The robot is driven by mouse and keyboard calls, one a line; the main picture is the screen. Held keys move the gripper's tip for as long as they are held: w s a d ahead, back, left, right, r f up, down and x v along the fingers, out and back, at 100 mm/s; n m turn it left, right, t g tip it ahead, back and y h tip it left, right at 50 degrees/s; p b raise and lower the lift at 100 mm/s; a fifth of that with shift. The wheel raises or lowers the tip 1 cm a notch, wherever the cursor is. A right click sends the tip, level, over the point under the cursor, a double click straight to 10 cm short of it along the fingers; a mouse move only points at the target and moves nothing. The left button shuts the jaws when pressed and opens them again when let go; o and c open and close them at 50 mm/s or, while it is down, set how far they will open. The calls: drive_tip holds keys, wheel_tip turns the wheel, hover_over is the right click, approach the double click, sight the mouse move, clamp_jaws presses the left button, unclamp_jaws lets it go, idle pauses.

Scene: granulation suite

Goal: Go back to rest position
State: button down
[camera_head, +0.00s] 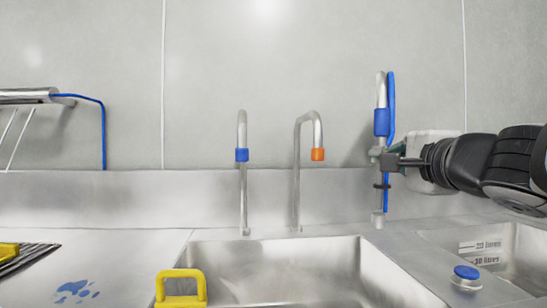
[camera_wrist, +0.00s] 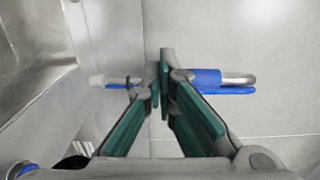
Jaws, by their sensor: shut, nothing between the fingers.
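My gripper (camera_head: 393,161) reaches in from the right in the head view, level with the upright spray tap at the back right of the sink. In the wrist view my gripper (camera_wrist: 164,85) has its green-padded fingers together at the tips, with nothing seen between them. The spray tap (camera_head: 381,122) has a blue sleeve and a blue hose. It also shows in the wrist view (camera_wrist: 207,78), lying across the picture behind the fingertips. Part of the tap is hidden by the fingers, and I cannot tell whether they touch it.
A steel sink (camera_head: 290,265) lies in front. Two curved taps, one blue-tipped (camera_head: 242,155) and one orange-tipped (camera_head: 318,154), stand behind it. A yellow handle (camera_head: 181,286) is at the front edge. A blue knob (camera_head: 467,272) and second basin are at right. Blue liquid (camera_head: 75,290) spots the left counter.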

drive_tip(key=s+a+f+n+g+y, duration=0.7)
drive_tip(key=s+a+f+n+g, duration=0.3)
drive_tip(key=s+a+f+n, duration=0.45)
drive_tip(key=s+d+f+n+g+h, duration=0.1)
drive_tip(key=s+d+f+g+h, duration=0.35)
drive_tip(key=s+f, duration=0.4)
drive_tip(key=s+d+f+n+g+h, duration=0.25)
drive_tip(key=s+d+f, duration=0.35)
drive_tip(key=s, duration=0.4)
wheel_tip(320, 180, up, 30)
drive_tip(key=t+h+p, duration=0.1)
drive_tip(key=t+p, duration=0.2)
drive_tip(key=p, duration=2.6)
drive_tip(key=shift+s+a+f+m, duration=0.15)
drive_tip(key=shift+s+f+m, duration=0.05)
drive_tip(key=shift+s+m, duration=0.2)
